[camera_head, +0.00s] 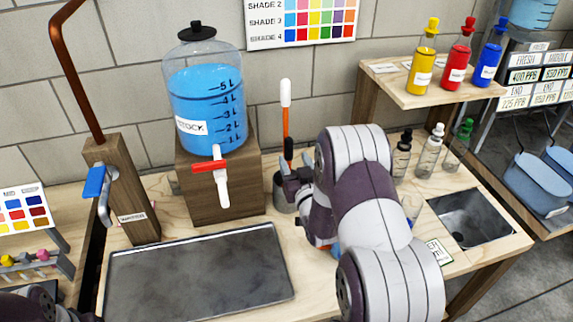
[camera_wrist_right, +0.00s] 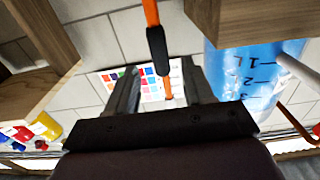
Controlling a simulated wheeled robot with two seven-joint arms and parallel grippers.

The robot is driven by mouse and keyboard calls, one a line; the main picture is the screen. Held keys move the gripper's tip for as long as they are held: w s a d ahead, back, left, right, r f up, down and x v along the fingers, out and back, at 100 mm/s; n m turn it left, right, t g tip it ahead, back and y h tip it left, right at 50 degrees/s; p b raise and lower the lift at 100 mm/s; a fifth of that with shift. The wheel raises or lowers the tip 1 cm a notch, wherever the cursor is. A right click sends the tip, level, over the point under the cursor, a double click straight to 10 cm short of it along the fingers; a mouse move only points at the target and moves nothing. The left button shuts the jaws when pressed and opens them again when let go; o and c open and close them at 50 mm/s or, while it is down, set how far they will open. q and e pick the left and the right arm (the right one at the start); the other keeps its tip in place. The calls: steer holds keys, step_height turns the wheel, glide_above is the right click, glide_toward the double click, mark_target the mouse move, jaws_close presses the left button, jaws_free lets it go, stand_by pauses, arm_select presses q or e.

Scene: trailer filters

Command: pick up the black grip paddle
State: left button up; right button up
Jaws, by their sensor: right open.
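The paddle has a white tip, an orange shaft (camera_head: 285,122) and a black grip (camera_head: 288,149). It stands upright in a grey cup (camera_head: 282,194) to the right of the wooden block.
A blue stock jug (camera_head: 206,100) with a red-handled tap sits on a wooden block (camera_head: 235,190) left of the paddle. A dark tray (camera_head: 200,275) lies in front. Several bottles (camera_head: 430,150) and a raised shelf (camera_head: 400,92) are on the right, past my right arm.

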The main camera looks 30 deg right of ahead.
mark_target(289, 162)
step_height(289, 162, down, 5)
steer(key=x, duration=0.2)
steer(key=p+x, duration=0.1)
steer(key=x, duration=0.4)
steer(key=shift+w+r, duration=0.25)
steer(key=shift+r, duration=0.1)
steer(key=shift+w+d+f, duration=0.1)
steer(key=shift+w, duration=0.1)
steer(key=shift+s, duration=0.1)
jaws_close()
